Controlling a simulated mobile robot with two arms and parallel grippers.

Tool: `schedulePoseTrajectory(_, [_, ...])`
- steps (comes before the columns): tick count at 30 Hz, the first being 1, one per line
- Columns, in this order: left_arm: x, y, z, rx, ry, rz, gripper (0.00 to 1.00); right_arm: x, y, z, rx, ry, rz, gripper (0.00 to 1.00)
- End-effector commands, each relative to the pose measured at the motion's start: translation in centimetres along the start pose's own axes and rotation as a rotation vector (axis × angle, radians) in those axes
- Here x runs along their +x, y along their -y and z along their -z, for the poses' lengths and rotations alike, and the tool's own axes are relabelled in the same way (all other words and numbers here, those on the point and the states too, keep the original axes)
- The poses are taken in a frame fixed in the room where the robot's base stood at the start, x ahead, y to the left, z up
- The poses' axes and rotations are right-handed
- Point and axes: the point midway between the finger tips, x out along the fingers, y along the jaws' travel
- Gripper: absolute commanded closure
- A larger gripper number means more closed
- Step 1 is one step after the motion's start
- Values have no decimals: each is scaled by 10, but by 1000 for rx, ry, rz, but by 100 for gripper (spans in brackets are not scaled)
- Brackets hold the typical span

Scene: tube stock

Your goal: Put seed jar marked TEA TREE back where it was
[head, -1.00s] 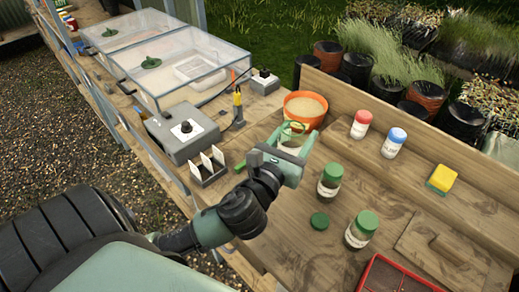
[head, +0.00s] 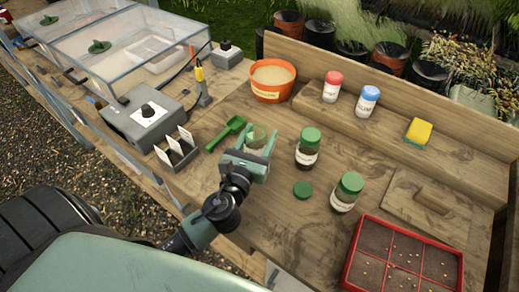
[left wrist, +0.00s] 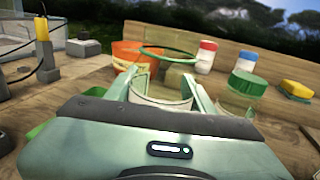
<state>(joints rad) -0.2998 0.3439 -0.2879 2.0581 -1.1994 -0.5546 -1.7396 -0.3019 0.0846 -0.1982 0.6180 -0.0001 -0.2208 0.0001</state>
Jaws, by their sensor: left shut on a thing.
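My left gripper (head: 246,158) is shut around a clear glass jar (head: 257,136), which it holds upright over the bench. In the left wrist view the jar (left wrist: 160,96) stands between the fingers, with a green ring at its open top and no lid on it. Its label cannot be read. A loose green lid (head: 302,189) lies on the bench to the right. Two green-lidded jars with dark contents, one farther back (head: 307,150) and one nearer (head: 346,193), stand right of the gripper; their labels are too small to read. My right gripper is out of view.
An orange tub (head: 272,92) stands behind the held jar. A green scoop (head: 226,133) lies to its left. A red-capped jar (head: 332,88), a blue-capped jar (head: 367,101) and a sponge (head: 417,133) are on the raised shelf. A red seed tray (head: 352,262) is at front right.

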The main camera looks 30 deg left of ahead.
Motion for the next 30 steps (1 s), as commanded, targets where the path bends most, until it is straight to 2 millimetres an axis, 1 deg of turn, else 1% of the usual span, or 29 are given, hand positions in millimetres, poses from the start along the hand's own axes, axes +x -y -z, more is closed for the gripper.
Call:
schedulePoseTrajectory(6, [0, 0, 33, 1, -1, -2, 100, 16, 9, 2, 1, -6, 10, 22])
schedulePoseTrajectory(9, [0, 0, 42, 1, -1, 0, 100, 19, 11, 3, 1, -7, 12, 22])
schedulePoseTrajectory(18, [0, 0, 43, 0, 1, 0, 100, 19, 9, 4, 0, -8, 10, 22])
schedulePoseTrajectory(22, [0, 0, 48, 0, 0, 0, 100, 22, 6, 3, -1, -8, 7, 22])
schedulePoseTrajectory(23, [0, 0, 47, 0, -1, 0, 42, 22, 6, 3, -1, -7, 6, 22])
schedulePoseTrajectory(24, [0, 0, 47, 0, -1, 0, 30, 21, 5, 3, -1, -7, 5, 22])
schedulePoseTrajectory(25, [0, 0, 47, 0, -1, 0, 25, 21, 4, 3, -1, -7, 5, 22])
schedulePoseTrajectory(30, [0, 0, 47, 0, -1, 0, 25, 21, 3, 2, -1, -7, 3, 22])
